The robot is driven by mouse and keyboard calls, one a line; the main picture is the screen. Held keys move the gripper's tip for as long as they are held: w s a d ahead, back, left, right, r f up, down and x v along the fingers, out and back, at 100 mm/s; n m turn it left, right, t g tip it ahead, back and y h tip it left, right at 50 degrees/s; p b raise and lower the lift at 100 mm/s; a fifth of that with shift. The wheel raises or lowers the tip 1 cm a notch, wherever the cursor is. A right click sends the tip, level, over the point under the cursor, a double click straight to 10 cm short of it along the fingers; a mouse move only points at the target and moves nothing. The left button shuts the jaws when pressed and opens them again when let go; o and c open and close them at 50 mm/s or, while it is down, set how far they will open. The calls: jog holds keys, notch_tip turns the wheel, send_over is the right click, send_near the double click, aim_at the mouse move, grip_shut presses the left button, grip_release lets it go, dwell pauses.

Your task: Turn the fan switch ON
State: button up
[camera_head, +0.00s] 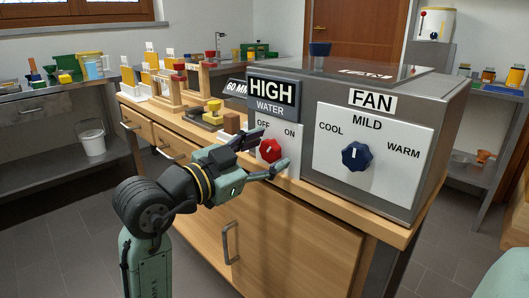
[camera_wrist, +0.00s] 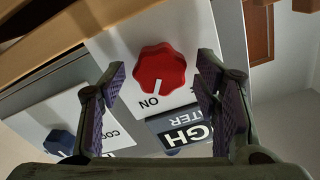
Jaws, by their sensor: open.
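The grey control box has a red knob (camera_head: 270,150) on a white plate with OFF and ON above it, under a sign reading HIGH WATER (camera_head: 272,92). A blue knob (camera_head: 356,156) sits to its right under the FAN label (camera_head: 372,100), among COOL, MILD and WARM; its white mark points up toward MILD. My gripper (camera_head: 274,152) is open at the red knob, with a finger on either side. In the wrist view the red knob (camera_wrist: 160,66) lies between and beyond the fingers, apart from them. Its white mark points to near ON; OFF is not seen there.
The box stands on a wooden cabinet (camera_head: 245,225) with drawers and door handles. Small wooden stands (camera_head: 200,80) and blocks crowd the counter left of the box. A white bucket (camera_head: 91,138) is on a lower shelf at left. The floor on the left is clear.

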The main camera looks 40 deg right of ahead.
jog(key=a, duration=1.2)
jog(key=shift+s, duration=0.45)
